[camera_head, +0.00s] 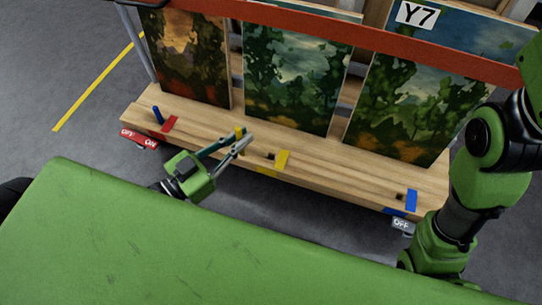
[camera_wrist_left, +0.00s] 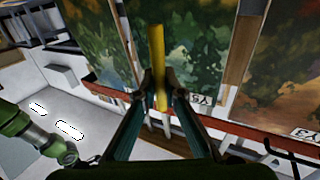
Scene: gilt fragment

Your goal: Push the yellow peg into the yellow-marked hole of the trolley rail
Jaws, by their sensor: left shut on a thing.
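My left gripper (camera_head: 242,140) is shut on the yellow peg (camera_head: 239,131), just above the wooden trolley rail (camera_head: 330,172). In the left wrist view the long yellow peg (camera_wrist_left: 157,58) stands between the two fingertips (camera_wrist_left: 160,88) and sticks out beyond them. The square dark hole (camera_head: 270,156) beside the yellow mark (camera_head: 283,160) is to the right of the gripper and looks empty. The peg is apart from this hole. Its height above the rail is hard to tell. My right arm shows at the right, but its gripper is out of view.
A blue peg (camera_head: 157,115) stands by the red mark (camera_head: 170,124). Another hole (camera_head: 400,197) is beside the blue mark (camera_head: 411,200). Painted panels (camera_head: 290,82) stand behind the rail, below a red bar (camera_head: 340,33).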

